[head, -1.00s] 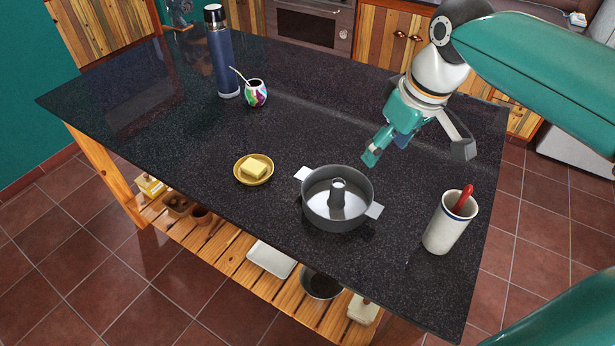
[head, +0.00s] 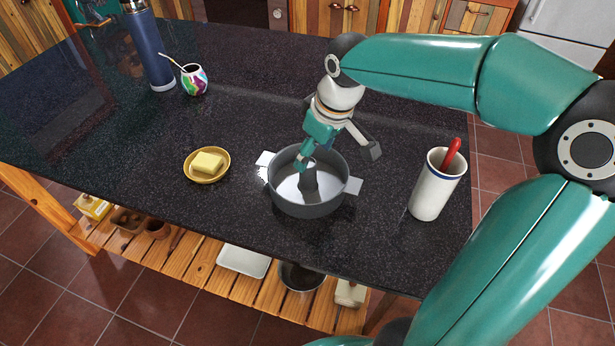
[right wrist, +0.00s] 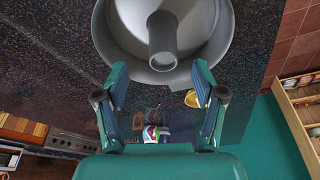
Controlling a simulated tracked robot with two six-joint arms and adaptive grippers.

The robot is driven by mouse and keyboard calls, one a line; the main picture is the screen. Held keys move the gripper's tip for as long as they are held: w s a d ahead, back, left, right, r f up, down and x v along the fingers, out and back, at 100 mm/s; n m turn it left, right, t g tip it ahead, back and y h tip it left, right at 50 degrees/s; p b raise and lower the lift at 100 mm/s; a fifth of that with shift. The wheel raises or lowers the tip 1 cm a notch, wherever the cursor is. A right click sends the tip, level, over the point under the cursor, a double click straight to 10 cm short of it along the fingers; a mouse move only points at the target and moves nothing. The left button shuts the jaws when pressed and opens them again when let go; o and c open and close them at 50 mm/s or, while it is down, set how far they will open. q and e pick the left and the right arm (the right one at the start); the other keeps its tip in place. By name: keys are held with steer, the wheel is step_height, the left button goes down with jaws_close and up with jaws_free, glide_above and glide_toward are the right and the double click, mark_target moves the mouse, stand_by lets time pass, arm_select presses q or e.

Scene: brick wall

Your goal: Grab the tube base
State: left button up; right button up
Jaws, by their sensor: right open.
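The tube base shows as a dark grey upright tube (head: 309,184) standing in the middle of a round grey pan (head: 308,208) with two light side handles. The pan sits on the dark counter. My right gripper (head: 337,158) is open over the far part of the pan, one finger overlapping the tube's top in the head view, the other toward the pan's right rim. In the right wrist view the open fingers (right wrist: 160,80) are empty, and the tube (right wrist: 162,40) lies ahead between their lines. I cannot tell whether a finger touches it. My left gripper is not in view.
A white utensil pot (head: 432,195) with a red handle stands right of the pan. A yellow dish (head: 193,178) with butter (head: 207,163) is to its left. A painted gourd cup (head: 195,82) and a blue flask (head: 149,50) stand farther back.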

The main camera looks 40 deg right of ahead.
mark_target(308, 174)
steer(key=shift+p+x, duration=0.45)
steer(key=shift+x, duration=3.3)
steer(key=shift+w+a+r, duration=0.1)
steer(key=shift+w+a, duration=0.05)
steer(key=shift+a, duration=0.05)
steer(key=c, duration=1.3)
